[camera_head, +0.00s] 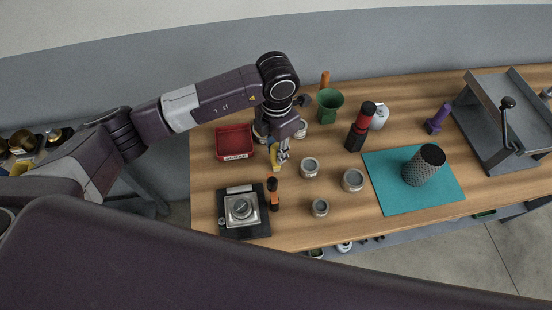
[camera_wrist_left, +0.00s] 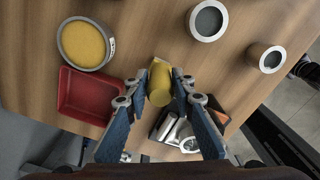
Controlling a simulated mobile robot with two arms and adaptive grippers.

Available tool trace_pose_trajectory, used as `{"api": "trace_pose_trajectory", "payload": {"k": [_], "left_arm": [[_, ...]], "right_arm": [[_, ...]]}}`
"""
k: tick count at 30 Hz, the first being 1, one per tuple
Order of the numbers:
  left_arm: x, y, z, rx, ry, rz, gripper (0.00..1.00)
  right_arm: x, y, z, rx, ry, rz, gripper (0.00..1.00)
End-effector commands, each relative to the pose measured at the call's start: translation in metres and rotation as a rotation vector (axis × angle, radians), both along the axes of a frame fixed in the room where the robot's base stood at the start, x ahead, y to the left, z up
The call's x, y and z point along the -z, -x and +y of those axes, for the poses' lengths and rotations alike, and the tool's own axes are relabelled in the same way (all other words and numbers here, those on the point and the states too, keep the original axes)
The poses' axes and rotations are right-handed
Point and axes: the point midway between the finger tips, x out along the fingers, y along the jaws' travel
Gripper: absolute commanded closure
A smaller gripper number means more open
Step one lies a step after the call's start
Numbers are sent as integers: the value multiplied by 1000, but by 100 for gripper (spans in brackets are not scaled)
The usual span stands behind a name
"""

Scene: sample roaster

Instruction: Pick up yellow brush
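The yellow brush (camera_head: 275,160) is on the wooden table, right of the red tray, partly hidden by my left gripper in the head view. In the left wrist view the yellow brush (camera_wrist_left: 160,84) shows as a short cylinder between the fingers. My left gripper (camera_head: 281,155) is low over it. Its two blue fingers (camera_wrist_left: 160,92) stand apart, one on each side of the brush, with narrow gaps that look free. Whether either finger touches it is hard to tell. My right gripper is not in view.
The red tray (camera_head: 233,142) is close to the left of the gripper. A scale (camera_head: 240,211) and an orange-and-black tool (camera_head: 273,194) lie nearer the front. Grey-rimmed cups (camera_head: 309,167) stand to the right, before a teal mat (camera_head: 394,199). A green cup (camera_head: 329,104) is behind.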

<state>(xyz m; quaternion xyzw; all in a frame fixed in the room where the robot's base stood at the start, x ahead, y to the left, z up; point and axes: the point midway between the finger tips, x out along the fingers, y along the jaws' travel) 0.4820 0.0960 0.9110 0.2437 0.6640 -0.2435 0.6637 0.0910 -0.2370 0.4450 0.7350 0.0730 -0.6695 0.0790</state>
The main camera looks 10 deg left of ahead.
Motion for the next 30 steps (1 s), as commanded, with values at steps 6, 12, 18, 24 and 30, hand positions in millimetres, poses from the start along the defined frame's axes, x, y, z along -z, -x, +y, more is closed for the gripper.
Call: {"api": "trace_pose_trajectory", "payload": {"k": [6, 12, 18, 24, 30], "left_arm": [[0, 0, 0, 0, 0, 0, 100], [-1, 0, 0, 0, 1, -1, 100], [-9, -1, -1, 1, 3, -3, 100], [-38, -3, -1, 1, 3, -8, 100], [-96, -3, -1, 2, 3, -12, 100]], "right_arm": [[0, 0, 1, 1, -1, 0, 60], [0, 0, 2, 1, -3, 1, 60], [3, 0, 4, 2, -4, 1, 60], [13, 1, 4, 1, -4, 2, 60], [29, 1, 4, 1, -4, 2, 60]]}}
